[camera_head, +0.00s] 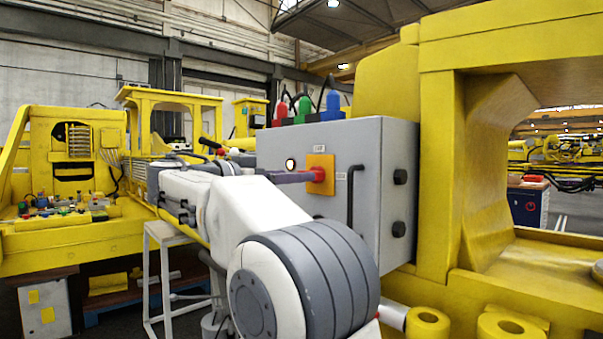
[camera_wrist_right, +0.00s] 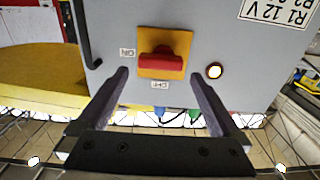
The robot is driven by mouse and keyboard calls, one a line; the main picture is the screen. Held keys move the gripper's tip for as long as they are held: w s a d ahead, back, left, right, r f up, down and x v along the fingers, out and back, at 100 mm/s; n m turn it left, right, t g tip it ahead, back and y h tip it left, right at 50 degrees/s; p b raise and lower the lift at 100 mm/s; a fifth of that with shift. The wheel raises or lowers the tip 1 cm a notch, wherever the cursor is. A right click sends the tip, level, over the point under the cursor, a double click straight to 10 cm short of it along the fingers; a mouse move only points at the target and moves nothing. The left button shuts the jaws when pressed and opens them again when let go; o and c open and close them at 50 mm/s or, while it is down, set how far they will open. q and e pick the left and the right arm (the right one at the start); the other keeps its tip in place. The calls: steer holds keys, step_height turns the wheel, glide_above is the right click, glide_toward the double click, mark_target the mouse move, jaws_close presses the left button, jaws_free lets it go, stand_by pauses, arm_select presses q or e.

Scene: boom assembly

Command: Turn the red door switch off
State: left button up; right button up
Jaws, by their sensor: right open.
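The red door switch (camera_head: 317,174) sits on an orange plate (camera_head: 322,188) on the front of a grey cabinet (camera_head: 365,150). In the right wrist view, which looks upside down, the switch (camera_wrist_right: 162,63) has its bar lying level. An upside-down ON label (camera_wrist_right: 128,52) is left of the plate and an OFF label (camera_wrist_right: 160,85) is below it. My right gripper (camera_head: 303,176) points at the switch. In the wrist view its open fingers (camera_wrist_right: 160,76) stand either side of the switch, apart from it, with nothing between them. My left gripper is not in view.
A lit round lamp (camera_wrist_right: 214,71) is beside the switch, and a black door handle (camera_head: 352,190) is on its other side. Red, green and blue connectors (camera_head: 305,110) stand on top of the cabinet. A yellow machine frame (camera_head: 438,150) is close on the right.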

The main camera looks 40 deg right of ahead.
steer(key=shift+w+d+p, duration=0.15)
steer(key=shift+d+p, duration=0.2)
steer(key=shift+d, duration=1.7)
steer(key=c, duration=1.1)
steer(key=shift+c, duration=0.2)
steer(key=shift+n, duration=0.3)
steer(key=n, duration=0.5)
steer(key=n+p, duration=0.1)
steer(key=n, duration=0.5)
steer(key=n+p, duration=0.1)
steer(key=n, duration=0.5)
steer(key=shift+w+r, duration=0.15)
steer(key=shift+w, duration=0.2)
steer(key=shift+n, duration=0.4)
